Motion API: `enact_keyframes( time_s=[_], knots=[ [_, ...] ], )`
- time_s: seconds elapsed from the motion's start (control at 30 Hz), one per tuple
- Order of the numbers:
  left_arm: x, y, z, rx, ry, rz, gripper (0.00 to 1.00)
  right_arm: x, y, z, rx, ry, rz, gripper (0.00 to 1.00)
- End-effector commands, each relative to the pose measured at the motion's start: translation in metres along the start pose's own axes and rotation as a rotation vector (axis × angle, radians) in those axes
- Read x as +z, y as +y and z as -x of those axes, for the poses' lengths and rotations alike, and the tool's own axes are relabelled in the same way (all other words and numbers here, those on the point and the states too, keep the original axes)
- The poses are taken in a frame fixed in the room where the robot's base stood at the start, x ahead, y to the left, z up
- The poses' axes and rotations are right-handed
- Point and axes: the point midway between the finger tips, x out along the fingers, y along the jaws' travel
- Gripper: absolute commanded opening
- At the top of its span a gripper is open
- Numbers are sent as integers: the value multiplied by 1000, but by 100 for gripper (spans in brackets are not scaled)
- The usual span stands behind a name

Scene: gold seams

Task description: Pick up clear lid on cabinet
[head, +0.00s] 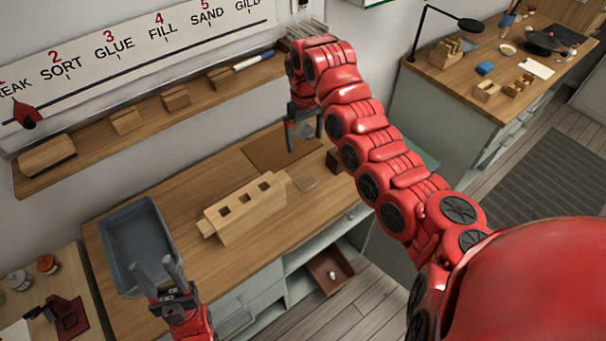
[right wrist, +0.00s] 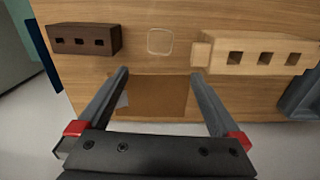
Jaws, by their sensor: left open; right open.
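The clear lid (head: 305,183) is a small, flat, see-through rounded square lying on the wooden cabinet top (head: 180,195). It also shows as a pale outline in the right wrist view (right wrist: 160,41), beyond my right fingertips. My right gripper (head: 305,138) is open and empty above the cabinet's back part, over the brown mat (head: 262,153), with the lid apart from it. My left gripper (head: 155,267) is open and empty at the tray's front edge.
A pale wooden block with square holes (head: 245,208) lies left of the lid. A dark slotted block (right wrist: 84,40) lies on its other side. A grey tray (head: 118,228) stands at the cabinet's left end. A drawer (head: 328,270) is open below. A shelf (head: 90,150) runs along the wall.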

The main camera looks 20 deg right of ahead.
Motion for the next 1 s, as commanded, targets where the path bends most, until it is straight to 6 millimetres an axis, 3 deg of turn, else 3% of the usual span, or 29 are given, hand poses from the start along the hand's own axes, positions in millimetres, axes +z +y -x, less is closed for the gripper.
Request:
enact_keyframes(
  time_s=[0.17,0.3,0.53,0.83,1.0],
  knots=[
    [0,0,-3,0,0,0,50,3,-2,-22,-4,-12,2,100],
    [0,0,-3,0,0,0,50,3,-3,-51,-4,-12,2,100],
    [2,0,11,0,0,0,50,3,-1,-94,1,-10,1,100],
    [2,0,9,0,0,0,50,3,0,-120,1,-9,1,100],
    [-1,0,-8,0,0,0,50,5,1,-134,0,-11,0,100]
  ],
)
